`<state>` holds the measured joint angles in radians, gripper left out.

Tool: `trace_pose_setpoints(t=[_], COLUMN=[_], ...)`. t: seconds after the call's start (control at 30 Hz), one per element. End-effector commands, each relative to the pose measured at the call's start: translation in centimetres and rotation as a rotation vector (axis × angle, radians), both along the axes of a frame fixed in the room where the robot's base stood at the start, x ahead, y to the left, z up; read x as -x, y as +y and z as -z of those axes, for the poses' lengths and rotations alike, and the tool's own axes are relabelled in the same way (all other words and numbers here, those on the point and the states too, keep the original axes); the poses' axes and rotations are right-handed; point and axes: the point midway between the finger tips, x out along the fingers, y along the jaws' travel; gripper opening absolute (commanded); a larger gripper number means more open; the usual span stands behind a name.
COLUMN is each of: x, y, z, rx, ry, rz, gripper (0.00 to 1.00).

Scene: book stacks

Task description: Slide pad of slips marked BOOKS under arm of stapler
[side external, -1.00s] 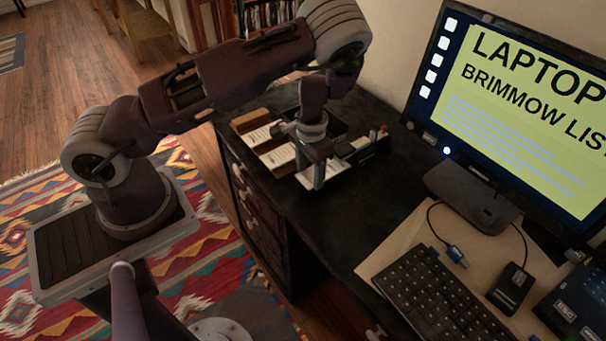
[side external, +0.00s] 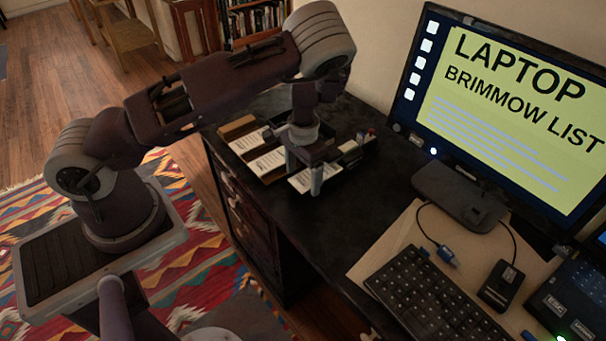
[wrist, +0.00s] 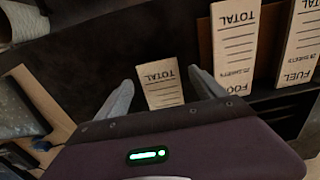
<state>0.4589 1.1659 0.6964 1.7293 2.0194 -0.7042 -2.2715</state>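A cream pad of slips (wrist: 161,86) headed TOTAL lies between my fingers in the wrist view. The lower part of its face, where a name could be, is hidden by my gripper (wrist: 161,76). Dark gaps show between the pad and both fingers, so my gripper looks open around it. In the side view my gripper (side external: 315,182) points down at the front edge of the black organizer, over this pad (side external: 301,181). I cannot pick out a stapler for certain in either view.
A keyboard (side external: 432,295), a small black device (side external: 499,288) and a monitor (side external: 510,110) are to the right. Bare dark desktop (side external: 350,215) lies between.

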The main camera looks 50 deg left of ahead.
Motion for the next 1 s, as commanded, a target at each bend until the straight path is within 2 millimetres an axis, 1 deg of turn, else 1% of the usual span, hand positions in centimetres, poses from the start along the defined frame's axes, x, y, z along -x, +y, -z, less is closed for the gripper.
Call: trace_pose_setpoints(t=[0.17, 0.27, 0.5, 0.6, 0.7, 0.9, 0.97, 1.0], x=[0.0, -0.1, -0.1, -0.1, 0.0, -0.1, -0.8, -2.0], y=[0.0, 0.0, -0.1, -0.1, -0.1, -0.1, -0.5, -1.1], z=[0.0, -0.7, -5.5, -6.7, -7.1, -7.1, -7.7, -8.7], rx=[0.000, -0.001, 0.000, 0.000, 0.000, 0.002, 0.024, 0.054], ry=[0.000, -0.002, -0.003, -0.002, 0.000, -0.003, -0.050, -0.123], rz=[0.000, 0.001, 0.002, 0.002, 0.001, 0.001, 0.003, 0.006], gripper=[0.79, 0.79, 0.79, 0.79, 0.79, 0.79, 0.79, 0.79])
